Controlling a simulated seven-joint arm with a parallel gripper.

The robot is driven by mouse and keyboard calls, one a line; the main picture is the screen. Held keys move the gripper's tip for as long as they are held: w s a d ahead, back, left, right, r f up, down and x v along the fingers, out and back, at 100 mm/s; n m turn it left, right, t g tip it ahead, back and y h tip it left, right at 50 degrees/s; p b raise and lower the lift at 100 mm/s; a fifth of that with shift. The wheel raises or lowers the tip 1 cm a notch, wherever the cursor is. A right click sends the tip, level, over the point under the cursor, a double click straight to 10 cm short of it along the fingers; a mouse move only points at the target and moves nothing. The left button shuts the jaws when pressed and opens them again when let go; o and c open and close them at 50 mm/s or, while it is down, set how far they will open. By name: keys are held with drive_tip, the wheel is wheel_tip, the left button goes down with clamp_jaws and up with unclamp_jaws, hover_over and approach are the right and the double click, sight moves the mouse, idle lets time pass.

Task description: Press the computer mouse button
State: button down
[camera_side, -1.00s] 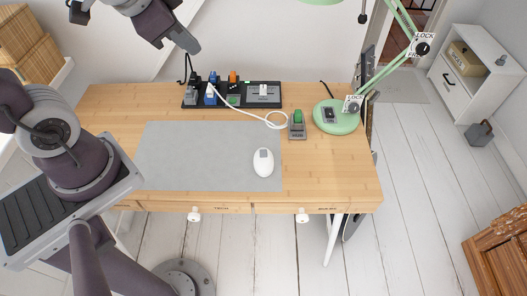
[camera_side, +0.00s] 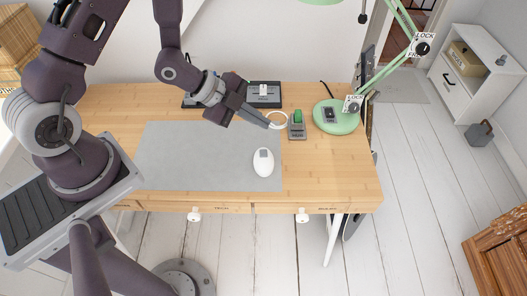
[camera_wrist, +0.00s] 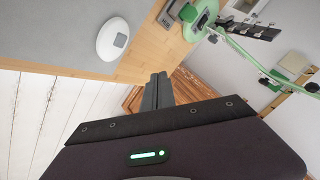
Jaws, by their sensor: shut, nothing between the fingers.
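The white computer mouse (camera_side: 263,163) lies on the right part of the grey desk mat (camera_side: 190,165), with a small grey button (camera_side: 264,154) at its far end. In the wrist view the mouse (camera_wrist: 113,38) is at the upper left. My gripper (camera_side: 266,124) is shut and empty. In the side view its tip appears above the mat's far right corner, beyond the mouse and apart from it. In the wrist view my closed fingers (camera_wrist: 158,80) point up the picture, below and right of the mouse.
A switch box with a green rocker (camera_side: 298,118) stands right of the mat. The green lamp (camera_side: 337,117) stands at the desk's right end. A black panel with a white switch (camera_side: 264,90) lies at the back, partly behind my arm. The mat's front left is clear.

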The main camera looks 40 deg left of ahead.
sight(260, 153)
drive_tip(key=shift+f, duration=4.45)
drive_tip(key=shift+f, duration=0.4)
drive_tip(key=shift+f, duration=0.35)
drive_tip(key=shift+r, duration=0.8)
drive_tip(key=shift+r, duration=2.5)
